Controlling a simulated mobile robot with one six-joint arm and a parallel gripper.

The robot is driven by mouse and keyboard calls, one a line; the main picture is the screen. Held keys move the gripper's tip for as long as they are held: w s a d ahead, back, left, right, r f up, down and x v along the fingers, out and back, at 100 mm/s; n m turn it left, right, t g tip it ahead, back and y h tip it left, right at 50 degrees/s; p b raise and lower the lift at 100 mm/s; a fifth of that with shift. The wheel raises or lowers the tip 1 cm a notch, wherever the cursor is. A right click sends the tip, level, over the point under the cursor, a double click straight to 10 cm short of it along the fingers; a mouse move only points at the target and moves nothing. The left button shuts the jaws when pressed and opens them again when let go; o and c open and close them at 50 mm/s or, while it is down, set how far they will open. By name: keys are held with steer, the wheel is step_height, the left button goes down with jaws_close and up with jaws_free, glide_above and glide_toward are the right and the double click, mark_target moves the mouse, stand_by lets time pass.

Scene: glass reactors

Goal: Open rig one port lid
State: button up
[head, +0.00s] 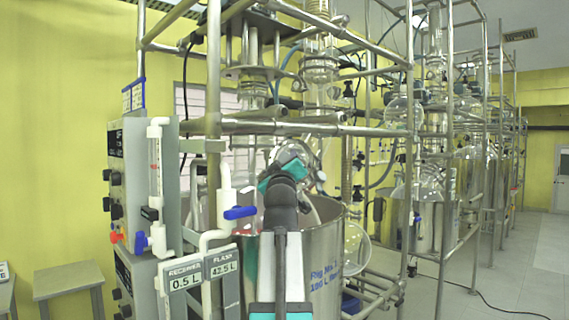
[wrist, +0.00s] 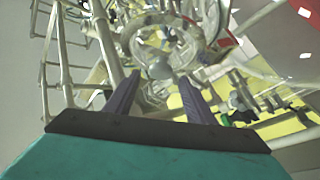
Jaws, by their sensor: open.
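Rig one is the nearest glass reactor, with a large steel vessel (head: 325,262) in a metal frame. My gripper shows in the wrist view (wrist: 160,82) with its two dark fingers apart and nothing between them that I can see held. Just beyond the fingertips is a clear round glass part with a ring-shaped rim (wrist: 133,40) and a pale rounded knob (wrist: 160,70). I cannot tell for sure whether this is the port lid. In the head view my arm rises in front of the vessel, and my fingertips are hidden by the wrist.
Steel frame bars (head: 285,128) cross close above my wrist. A control box (head: 128,190) and a blue-handled valve (head: 240,212) stand to the left. A glass flask (head: 356,250) is right of the vessel. More rigs line the right; floor (head: 520,265) is clear there except for a cable.

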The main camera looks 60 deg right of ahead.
steer(key=shift+b+v, duration=0.35)
steer(key=shift+v, duration=1.9)
